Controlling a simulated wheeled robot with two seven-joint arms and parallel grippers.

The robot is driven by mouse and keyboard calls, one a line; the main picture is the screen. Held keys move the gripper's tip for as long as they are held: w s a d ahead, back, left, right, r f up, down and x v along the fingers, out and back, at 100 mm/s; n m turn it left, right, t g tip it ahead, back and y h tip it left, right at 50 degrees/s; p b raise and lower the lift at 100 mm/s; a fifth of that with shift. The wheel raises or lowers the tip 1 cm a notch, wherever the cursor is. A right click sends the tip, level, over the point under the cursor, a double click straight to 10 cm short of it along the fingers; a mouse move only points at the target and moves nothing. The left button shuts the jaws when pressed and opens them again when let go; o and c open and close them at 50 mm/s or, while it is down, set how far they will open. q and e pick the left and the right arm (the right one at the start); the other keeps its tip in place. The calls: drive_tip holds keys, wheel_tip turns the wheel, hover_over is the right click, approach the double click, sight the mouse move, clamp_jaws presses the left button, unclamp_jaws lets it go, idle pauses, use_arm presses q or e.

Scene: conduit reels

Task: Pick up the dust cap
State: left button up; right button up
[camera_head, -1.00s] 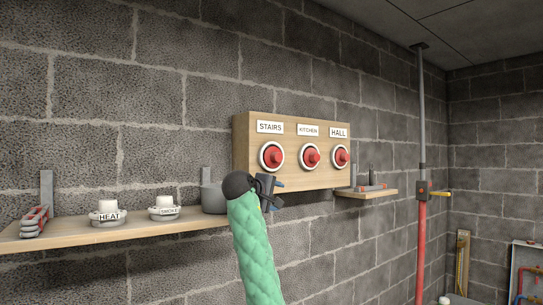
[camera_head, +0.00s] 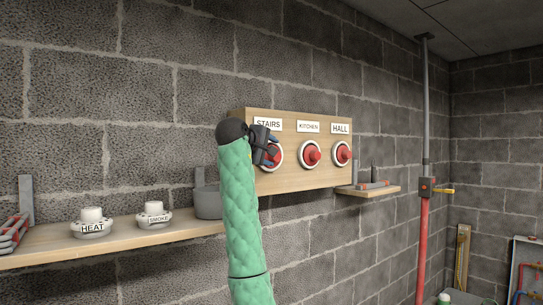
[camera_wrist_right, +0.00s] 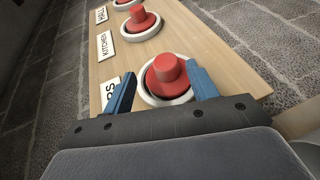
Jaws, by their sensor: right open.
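Red dust caps in white rings are on a wooden board (camera_head: 310,185). The cap under the STAIRS label (camera_head: 268,124) is partly hidden behind my right gripper (camera_head: 269,150) in the head view. In the right wrist view this STAIRS cap (camera_wrist_right: 167,72) sits in its ring between the two blue fingers of my right gripper (camera_wrist_right: 161,76), which are open on either side. I cannot tell if they touch it. The KITCHEN cap (camera_head: 311,155) and HALL cap (camera_head: 342,154) are in their rings to the right. My left gripper is not in view.
A wooden shelf (camera_head: 120,240) at left holds a HEAT detector (camera_head: 93,222), a SMOKE detector (camera_head: 154,215) and a grey cup (camera_head: 208,202). A small shelf (camera_head: 368,191) is right of the board. A red pipe (camera_head: 423,240) stands farther right.

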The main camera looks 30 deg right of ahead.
sight(276, 157)
drive_tip(key=p+x, duration=0.4)
drive_tip(key=shift+w+d+f+p, duration=0.1)
drive_tip(key=shift+w+f+p, duration=0.2)
drive_tip(key=shift+f, duration=0.1)
drive_tip(key=shift+d+f, duration=0.2)
drive_tip(key=shift+d, duration=0.05)
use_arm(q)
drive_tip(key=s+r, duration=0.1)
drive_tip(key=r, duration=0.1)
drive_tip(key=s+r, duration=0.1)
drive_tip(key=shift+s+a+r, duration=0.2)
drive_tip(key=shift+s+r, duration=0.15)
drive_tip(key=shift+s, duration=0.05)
use_arm(e)
drive_tip(key=shift+a, duration=0.1)
drive_tip(key=c, duration=1.1)
